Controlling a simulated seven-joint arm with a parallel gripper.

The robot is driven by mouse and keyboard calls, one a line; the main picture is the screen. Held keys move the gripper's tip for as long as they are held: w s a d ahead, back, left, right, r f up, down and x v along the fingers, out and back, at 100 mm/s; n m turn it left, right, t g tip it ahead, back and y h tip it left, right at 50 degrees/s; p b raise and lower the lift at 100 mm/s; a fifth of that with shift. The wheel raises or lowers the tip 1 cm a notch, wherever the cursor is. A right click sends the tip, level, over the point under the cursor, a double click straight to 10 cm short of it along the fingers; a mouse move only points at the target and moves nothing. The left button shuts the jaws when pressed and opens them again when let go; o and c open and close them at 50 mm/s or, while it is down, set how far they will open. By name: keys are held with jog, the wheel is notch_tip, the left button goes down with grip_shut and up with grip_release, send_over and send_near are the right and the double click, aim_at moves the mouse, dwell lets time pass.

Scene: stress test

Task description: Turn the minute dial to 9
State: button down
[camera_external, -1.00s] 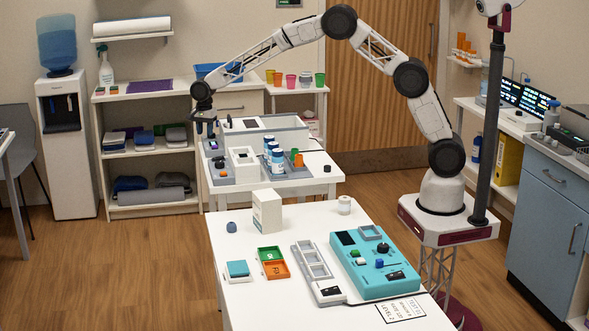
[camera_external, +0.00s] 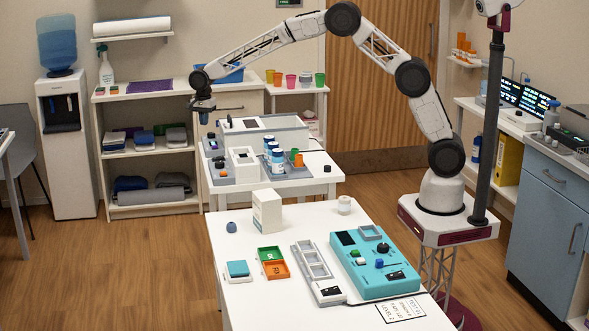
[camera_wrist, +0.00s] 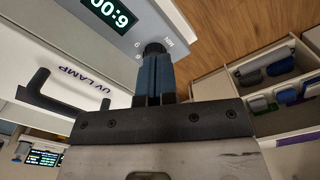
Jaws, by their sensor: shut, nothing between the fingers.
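In the wrist view a black dial (camera_wrist: 154,48) sits on a light grey panel, with small "min" lettering beside it. A dark display (camera_wrist: 108,12) on the same panel shows green digits upside down to this view; they look like 9:00, cut by the frame edge. My gripper (camera_wrist: 152,62) is shut and empty, its blue fingers pointing at the dial; I cannot tell whether the tips touch it. In the external view my gripper (camera_external: 204,119) is above the left end of the far table. The dial is too small to make out there.
A white box marked UV LAMP (camera_wrist: 62,75), with a black handle (camera_wrist: 36,88), is close to the left of my fingers. Several bottles (camera_external: 277,160) stand right of my gripper on the far table (camera_external: 316,181). A shelf unit (camera_external: 150,170) is behind. The near table holds a teal device (camera_external: 385,280).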

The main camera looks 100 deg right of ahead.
jog(key=shift+r, duration=0.2)
jog(key=shift+s+r, duration=0.2)
jog(key=shift+s, duration=0.05)
jog(key=shift+s+a+r, duration=0.2)
jog(key=shift+s, duration=0.35)
jog(key=shift+s+a+r, duration=0.15)
jog(key=shift+s, duration=0.35)
jog(key=shift+f, duration=0.15)
